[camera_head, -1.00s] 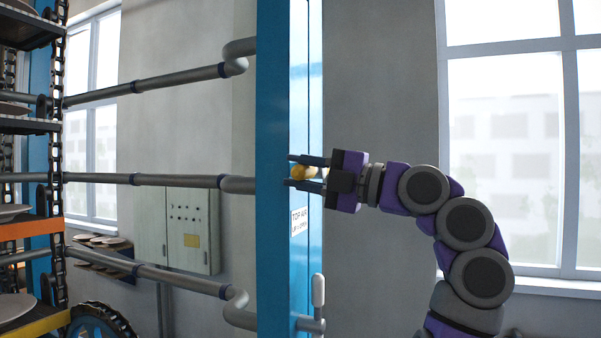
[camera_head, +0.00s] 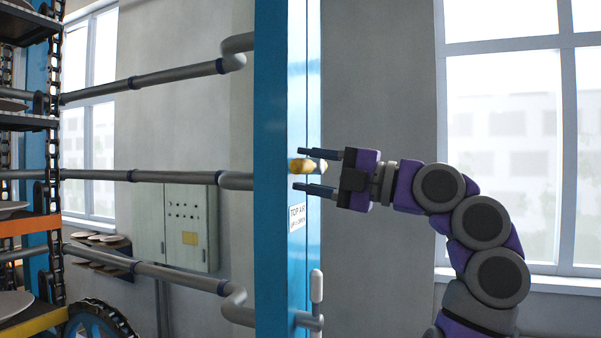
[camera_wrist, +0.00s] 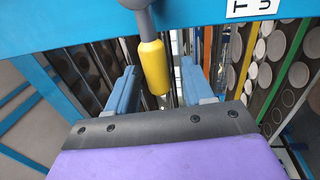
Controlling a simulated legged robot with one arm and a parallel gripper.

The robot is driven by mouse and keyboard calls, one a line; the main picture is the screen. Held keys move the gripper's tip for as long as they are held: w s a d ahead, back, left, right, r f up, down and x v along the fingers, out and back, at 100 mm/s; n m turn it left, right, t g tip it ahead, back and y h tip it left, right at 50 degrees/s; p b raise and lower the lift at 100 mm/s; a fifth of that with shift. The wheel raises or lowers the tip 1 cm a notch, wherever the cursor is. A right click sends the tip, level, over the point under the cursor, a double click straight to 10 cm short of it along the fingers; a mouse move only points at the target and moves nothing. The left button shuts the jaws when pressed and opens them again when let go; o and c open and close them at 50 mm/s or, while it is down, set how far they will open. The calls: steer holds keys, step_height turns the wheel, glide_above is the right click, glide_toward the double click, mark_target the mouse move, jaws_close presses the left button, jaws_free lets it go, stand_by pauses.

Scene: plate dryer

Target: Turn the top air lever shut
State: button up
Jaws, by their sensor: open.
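In the wrist view the lever shows as a grey stem and yellow grip (camera_wrist: 154,66), lying between my two fingers. My gripper (camera_head: 312,170) is open, one finger above and one below the lever in the head view. In the wrist view there are gaps between the lever and both fingers. The lever looks roughly level in the head view, its end towards my gripper.
A lower lever with a white grip (camera_head: 316,286) stands upright on the same post. Grey pipes (camera_head: 180,177) run left from the post towards racks of plates (camera_head: 12,305). A control cabinet (camera_head: 190,226) is on the wall. The space right of the post holds only my arm.

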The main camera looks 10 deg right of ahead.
steer(key=b+v, duration=0.1)
steer(key=v, duration=1.4)
steer(key=shift+d, duration=0.25)
steer(key=shift+w+f, duration=0.1)
